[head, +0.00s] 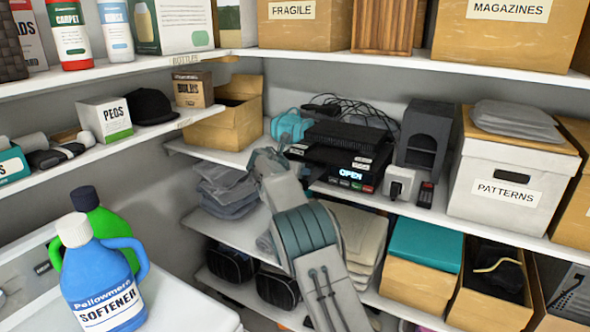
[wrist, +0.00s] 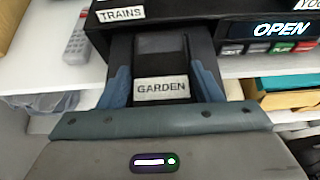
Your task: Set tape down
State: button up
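A black tape with a white GARDEN label (wrist: 160,70) sits between the fingers of my gripper (wrist: 163,75) in the wrist view. Its label faces my palm, and the fingers appear shut on its two sides. The tape's far end points at the dark stack of the player; whether it touches anything there is hidden. In the head view my gripper (head: 268,158) is at the middle shelf's front edge, left of the black player (head: 335,162) with the lit OPEN display. Something labelled TRAINS (wrist: 122,14) lies at the player's upper left in the wrist view.
A teal object (head: 290,126) and tangled cables stand behind my gripper. An open cardboard box (head: 228,118) is to the left. Folded grey bags (head: 228,190) lie below.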

jog(key=shift+d+f, duration=0.1)
jog(key=shift+f, duration=0.65)
jog(key=shift+r, duration=0.65)
jog(key=shift+s+a, duration=0.2)
jog(key=shift+s, duration=0.05)
jog(key=r+b+v, duration=0.1)
jog(key=b+v, duration=0.2)
jog(key=v, duration=0.8)
jog(key=s+d+m+g+y, duration=0.3)
jog(key=s+d+m+g, duration=0.2)
jog(key=s+d+m, duration=1.15)
jog(key=s+f+m+y, duration=0.1)
jog(key=s+f+m, duration=0.2)
jog(key=s, duration=0.7)
jog(key=s+d+f+m+g+y, duration=0.1)
jog(key=s+f+m, duration=0.2)
jog(key=s+m, duration=0.3)
jog(key=s+d+f+m+g+y, duration=0.1)
jog(key=s+f+m, duration=0.2)
jog(key=s, duration=1.2)
jog(key=shift+f+m, duration=0.25)
jog(key=shift+m, duration=0.5)
